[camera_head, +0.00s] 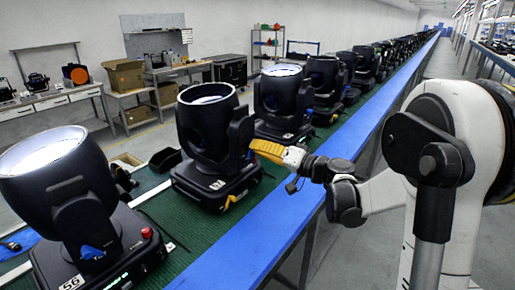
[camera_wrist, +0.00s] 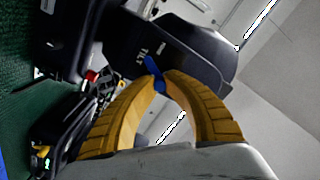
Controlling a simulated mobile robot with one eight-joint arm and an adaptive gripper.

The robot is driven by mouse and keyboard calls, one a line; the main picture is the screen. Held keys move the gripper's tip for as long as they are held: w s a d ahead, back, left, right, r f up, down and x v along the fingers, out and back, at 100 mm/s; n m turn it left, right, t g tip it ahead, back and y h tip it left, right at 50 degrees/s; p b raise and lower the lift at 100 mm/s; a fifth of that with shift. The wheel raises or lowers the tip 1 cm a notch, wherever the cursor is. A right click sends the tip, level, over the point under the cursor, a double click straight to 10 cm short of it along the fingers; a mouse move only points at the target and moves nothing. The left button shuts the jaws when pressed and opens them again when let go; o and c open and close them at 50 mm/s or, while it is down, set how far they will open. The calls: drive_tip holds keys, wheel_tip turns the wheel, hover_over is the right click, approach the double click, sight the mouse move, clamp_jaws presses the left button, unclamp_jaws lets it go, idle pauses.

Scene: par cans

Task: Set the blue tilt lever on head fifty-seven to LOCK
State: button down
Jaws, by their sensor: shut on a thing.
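Head fifty-seven (camera_head: 207,123) is a black moving-head lamp, upright on its base, with a number plate (camera_head: 217,184) that seems to read 57. My gripper (camera_head: 254,147) reaches its right side from the right. In the wrist view, my yellow fingers (camera_wrist: 160,84) are shut on the blue tilt lever (camera_wrist: 152,66), whose upper end sticks out beyond the fingertips. White lettering TILT (camera_wrist: 144,48) is on the black arm beside the lever. A second marking near it is too small to read. In the head view the lever is hidden behind my fingers.
Head fifty-six (camera_head: 60,180) stands at front left with its own blue lever (camera_head: 91,252) and a red button (camera_head: 146,232). More heads (camera_head: 282,100) line the green bench top (camera_head: 170,215) toward the back. A blue bench edge (camera_head: 270,232) runs along the front. Workbenches stand at back left.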

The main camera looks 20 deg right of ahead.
drive_tip(key=c, duration=1.4)
unclamp_jaws()
drive_tip(key=v, duration=1.2)
